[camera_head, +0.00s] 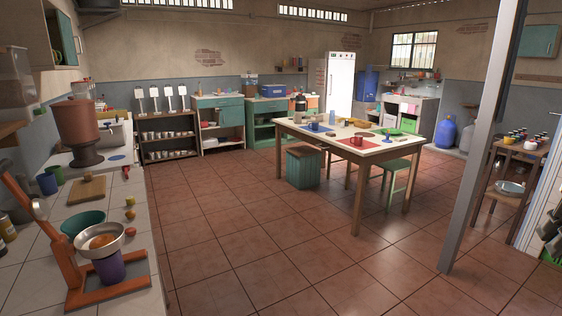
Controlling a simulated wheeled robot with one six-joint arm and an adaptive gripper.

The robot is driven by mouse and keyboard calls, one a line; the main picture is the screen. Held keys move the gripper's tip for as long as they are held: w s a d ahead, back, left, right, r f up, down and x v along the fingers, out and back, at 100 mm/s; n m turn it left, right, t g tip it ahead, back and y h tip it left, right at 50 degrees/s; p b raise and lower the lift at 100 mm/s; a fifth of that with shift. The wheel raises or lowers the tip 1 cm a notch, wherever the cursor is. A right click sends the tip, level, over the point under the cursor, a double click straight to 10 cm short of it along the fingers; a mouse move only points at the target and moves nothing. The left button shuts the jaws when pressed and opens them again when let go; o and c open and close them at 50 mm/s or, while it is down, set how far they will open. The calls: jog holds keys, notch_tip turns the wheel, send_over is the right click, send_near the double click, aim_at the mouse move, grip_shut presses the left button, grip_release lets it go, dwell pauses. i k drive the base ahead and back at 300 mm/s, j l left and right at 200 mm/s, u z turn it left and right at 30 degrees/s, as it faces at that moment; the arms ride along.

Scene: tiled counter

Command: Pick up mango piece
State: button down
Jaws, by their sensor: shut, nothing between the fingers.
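I cannot single out a mango piece with certainty. An orange, rounded item (103,240) lies in a metal bowl (117,248) at the lower left; it may be a piece of fruit, but its kind is unclear. The bowl is part of or beside an orange stand (72,262) on the tiled counter, above a purple cup (109,268). Small red and yellow round items (130,213) lie on the counter behind the bowl. My gripper is not in this view.
The tiled counter (143,262) also holds a green bowl (83,222), a wooden board (87,190) and a brown dispenser (76,125). A laid table (345,146) with stools stands mid-room. A grey post (483,140) rises at right. The tiled floor between is clear.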

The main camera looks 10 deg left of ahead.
aim_at(129, 214)
jog(key=k+j+u, duration=0.2)
jog(key=j+u, duration=0.25)
jog(key=k+j+u, duration=0.1)
jog(key=j+u, duration=0.3)
jog(key=j, duration=0.2)
jog(key=j+u, duration=0.45)
jog(key=k+l+u, duration=0.1)
jog(key=l+u, duration=0.3)
jog(key=l, duration=1.35)
jog(key=i+l+u, duration=0.25)
jog(key=l, duration=0.3)
jog(key=i+l+u, duration=0.2)
jog(key=l, duration=0.35)
jog(key=l+u, duration=0.25)
jog(key=l, duration=0.3)
jog(key=l+u, duration=0.25)
jog(key=l, duration=0.35)
jog(key=i+l+u, duration=0.15)
jog(key=i+l, duration=0.15)
jog(key=i+l+u, duration=0.15)
jog(key=l, duration=0.25)
jog(key=i+l+u, duration=0.15)
jog(key=i+l, duration=0.15)
jog(key=l, duration=0.1)
